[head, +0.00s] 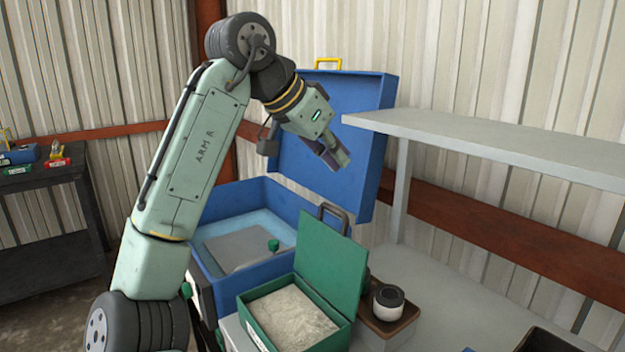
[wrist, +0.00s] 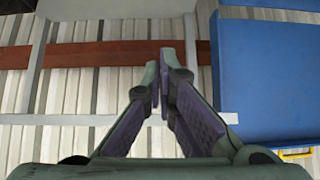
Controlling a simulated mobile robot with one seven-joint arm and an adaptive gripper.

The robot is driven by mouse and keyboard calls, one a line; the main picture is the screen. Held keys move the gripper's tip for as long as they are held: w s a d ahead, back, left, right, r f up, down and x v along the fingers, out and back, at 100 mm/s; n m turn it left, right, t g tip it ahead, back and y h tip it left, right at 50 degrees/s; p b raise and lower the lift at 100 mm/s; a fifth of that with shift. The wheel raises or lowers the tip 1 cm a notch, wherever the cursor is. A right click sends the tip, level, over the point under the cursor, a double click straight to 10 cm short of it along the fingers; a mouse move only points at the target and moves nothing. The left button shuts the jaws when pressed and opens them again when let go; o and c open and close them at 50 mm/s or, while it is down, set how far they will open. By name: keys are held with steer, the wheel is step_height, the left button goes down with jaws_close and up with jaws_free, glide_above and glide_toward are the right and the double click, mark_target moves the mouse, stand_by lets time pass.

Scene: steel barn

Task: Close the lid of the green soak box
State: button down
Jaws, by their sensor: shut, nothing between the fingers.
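The green soak box (head: 262,338) stands on the bench at the lower middle of the head view. It holds pale grey-white material. Its green lid (head: 331,262) stands open and nearly upright, with a dark handle (head: 333,213) at its top edge. My gripper (head: 340,158) is above and behind the lid, apart from it, in front of the open blue lid. In the wrist view my gripper (wrist: 163,72) has its fingertips together with nothing between them. The green box does not show in the wrist view.
A large blue box (head: 285,196) with its blue lid (head: 372,95) raised stands behind the green box. A grey shelf (head: 500,140) juts out at the right. A dark side table (head: 45,180) stands far left.

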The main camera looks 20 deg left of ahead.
step_height(320, 180, down, 8)
steer(key=w+d+p, duration=0.1)
steer(key=p, duration=0.2)
steer(key=shift+w+g+p, duration=0.2)
steer(key=shift+g+p, duration=0.15)
steer(key=shift+g, duration=0.05)
steer(key=shift+s+b, duration=0.1)
steer(key=shift+b, duration=0.2)
